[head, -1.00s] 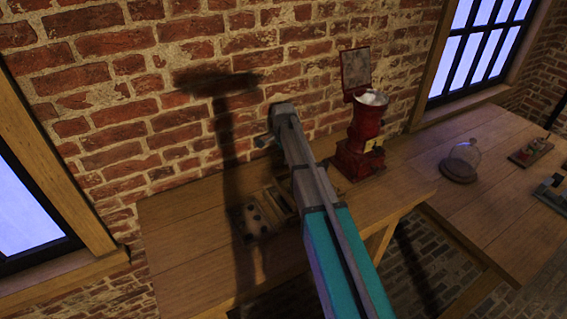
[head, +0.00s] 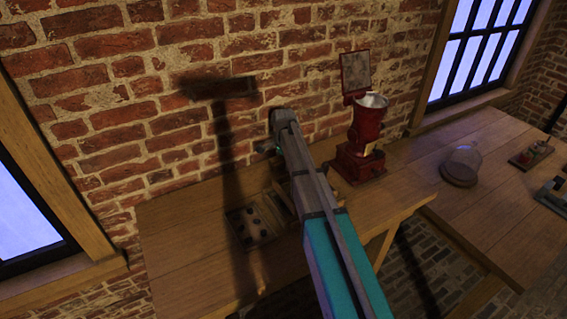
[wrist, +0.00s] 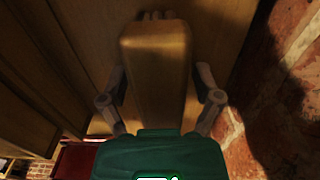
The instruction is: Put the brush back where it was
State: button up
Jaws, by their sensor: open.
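In the wrist view my gripper (wrist: 160,75) is open, with one grey finger on each side of a brown wooden block-like body. This looks like the brush (wrist: 155,55), with bristle-like tips at its far end. I cannot tell whether the fingers touch it. Wooden boards (wrist: 215,25) lie behind it. In the head view my arm hides the gripper and brush. A shallow wooden box (head: 262,238) with several dark round pieces sits on the bench (head: 185,235), left of my arm. A smaller wooden box (head: 284,203) is partly hidden by the arm.
A red mill (head: 362,140) with a metal hopper stands right of my arm near the brick wall (head: 110,120). A glass dome (head: 464,163) and small items are on the right table (head: 500,190). The bench's left end is clear.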

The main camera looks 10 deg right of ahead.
jog(key=shift+r, duration=0.15)
notch_tip(320, 180, up, 12)
jog(key=p, duration=1.2)
dwell(0.4)
jog(key=shift+s, duration=0.1)
dwell(0.5)
jog(key=s+n, duration=1.4)
jog(key=s, duration=1.5)
